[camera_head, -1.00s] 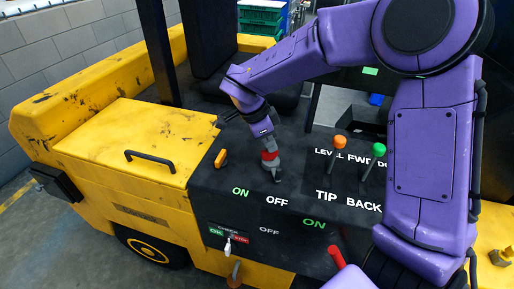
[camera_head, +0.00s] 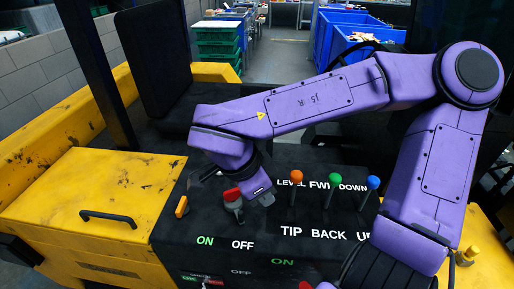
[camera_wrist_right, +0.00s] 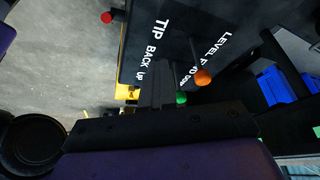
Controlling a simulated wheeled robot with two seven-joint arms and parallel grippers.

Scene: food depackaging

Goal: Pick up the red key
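The red key (camera_head: 232,194) is a small red handle on a grey round base, standing on the black control panel (camera_head: 180,240) above the white "OFF" lettering in the head view. My right gripper (camera_head: 266,199) points down just right of the key, close to it; I cannot tell whether they touch. In the right wrist view the dark fingers (camera_wrist_right: 152,92) look close together, but their gap is not clear. No key shows between them there. My left gripper is not in view.
Orange (camera_head: 296,176), green (camera_head: 335,179) and blue (camera_head: 373,182) knobbed levers stand right of the gripper. An orange switch (camera_head: 181,207) is left of the key. A yellow cover (camera_head: 95,205) with a black handle lies further left. Blue bins (camera_head: 350,35) stand behind.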

